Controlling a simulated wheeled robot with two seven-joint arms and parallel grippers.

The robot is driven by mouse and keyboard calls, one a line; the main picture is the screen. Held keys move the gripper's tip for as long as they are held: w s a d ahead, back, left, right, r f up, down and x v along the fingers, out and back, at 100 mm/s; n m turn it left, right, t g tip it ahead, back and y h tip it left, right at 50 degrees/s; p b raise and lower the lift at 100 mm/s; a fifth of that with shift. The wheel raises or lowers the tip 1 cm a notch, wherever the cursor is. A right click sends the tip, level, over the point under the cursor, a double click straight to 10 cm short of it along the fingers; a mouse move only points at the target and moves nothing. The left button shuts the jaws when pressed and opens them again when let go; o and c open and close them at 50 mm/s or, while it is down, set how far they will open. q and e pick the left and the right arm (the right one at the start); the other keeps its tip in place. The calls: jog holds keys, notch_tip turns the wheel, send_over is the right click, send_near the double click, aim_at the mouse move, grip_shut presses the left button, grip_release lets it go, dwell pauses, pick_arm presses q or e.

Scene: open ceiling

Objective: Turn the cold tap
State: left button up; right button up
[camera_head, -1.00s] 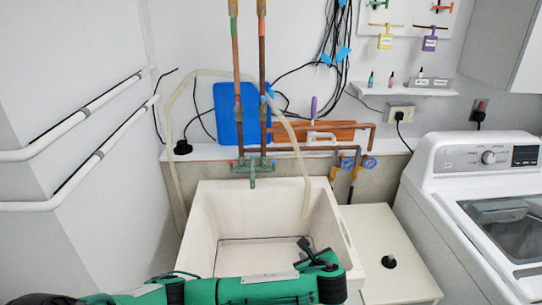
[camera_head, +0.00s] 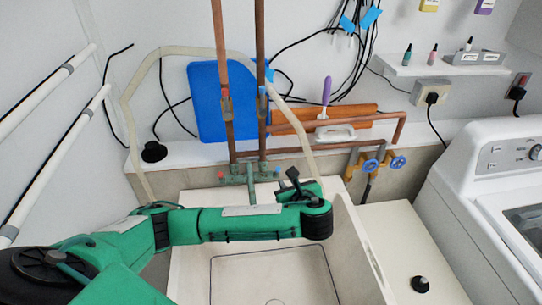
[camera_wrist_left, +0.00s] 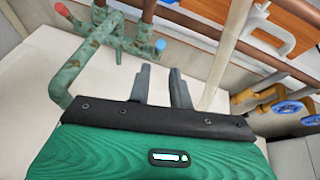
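The tap is a weathered green fitting (camera_head: 250,174) at the foot of two copper pipes, above the sink's back edge. Its cold handle has a blue end (camera_head: 278,169) on the right; its other handle has a red end (camera_head: 221,176). In the left wrist view the blue-ended handle (camera_wrist_left: 160,45) lies just beyond my left gripper (camera_wrist_left: 159,69), whose two dark fingers stand apart with nothing between them. In the head view my left gripper (camera_head: 302,183) is just right of the tap, over the sink's back. My right gripper is not in view.
The white sink (camera_head: 350,262) lies below my left arm. A pale hose (camera_head: 306,150) hangs right behind the gripper. Blue wheel valves (camera_head: 397,162) are farther right, above a white cabinet (camera_head: 405,245). A washing machine (camera_head: 470,200) stands at the right.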

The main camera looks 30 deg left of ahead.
aim_at(277, 169)
pick_arm(q)
jog(key=p+x, duration=0.3)
jog(key=x, duration=0.8)
jog(key=shift+w+a, duration=0.3)
jog(key=shift+a, duration=0.05)
jog(key=shift+w+a+f, duration=0.3)
jog(key=shift+w+a, duration=0.15)
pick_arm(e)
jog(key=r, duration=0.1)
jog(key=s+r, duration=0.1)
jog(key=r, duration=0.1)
pick_arm(q)
jog(key=shift+c, duration=0.2)
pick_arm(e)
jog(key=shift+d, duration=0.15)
pick_arm(q)
jog(key=c, duration=0.4)
grip_shut()
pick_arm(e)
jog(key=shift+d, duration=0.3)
